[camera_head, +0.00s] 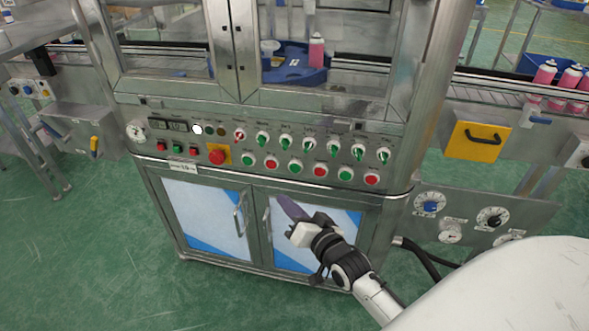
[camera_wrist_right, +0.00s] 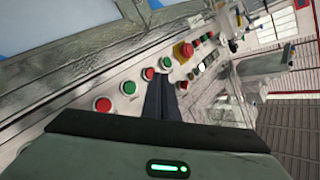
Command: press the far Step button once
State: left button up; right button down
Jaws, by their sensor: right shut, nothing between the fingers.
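The control panel (camera_head: 228,142) carries a lower row of round push buttons, alternating green and red. They include a leftmost green button (camera_head: 247,160), a red button (camera_head: 320,170) and a rightmost red button (camera_head: 372,179). The labels are too small to read, so I cannot tell which button is Step. My right gripper (camera_head: 283,203) is shut and empty, in front of the cabinet doors below the row. In the right wrist view its dark fingers (camera_wrist_right: 161,90) point at the panel, near a green button (camera_wrist_right: 166,62) and a red button (camera_wrist_right: 149,73). My left gripper is not in view.
A red emergency stop (camera_head: 216,156) on a yellow plate sits left of the row. Green selector switches (camera_head: 309,146) stand just above the buttons. Door handles (camera_head: 240,214) stick out below. Pink cans (camera_head: 569,78) stand on the conveyor at right.

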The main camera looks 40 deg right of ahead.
aim_at(295, 168)
pick_arm(q)
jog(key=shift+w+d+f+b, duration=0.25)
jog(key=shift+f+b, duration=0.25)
jog(key=shift+b, duration=0.45)
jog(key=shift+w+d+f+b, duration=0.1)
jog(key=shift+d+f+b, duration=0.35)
jog(key=shift+b, duration=0.5)
pick_arm(e)
jog(key=w+d, duration=0.5)
jog(key=d, duration=0.1)
jog(key=shift+w+d, duration=0.3)
jog(key=shift+w, duration=0.05)
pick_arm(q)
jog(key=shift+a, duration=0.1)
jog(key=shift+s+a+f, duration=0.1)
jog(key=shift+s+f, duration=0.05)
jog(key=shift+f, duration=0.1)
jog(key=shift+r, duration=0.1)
pick_arm(e)
jog(key=shift+d, duration=0.1)
jog(key=shift+w+d, duration=0.2)
jog(key=shift+w, duration=0.05)
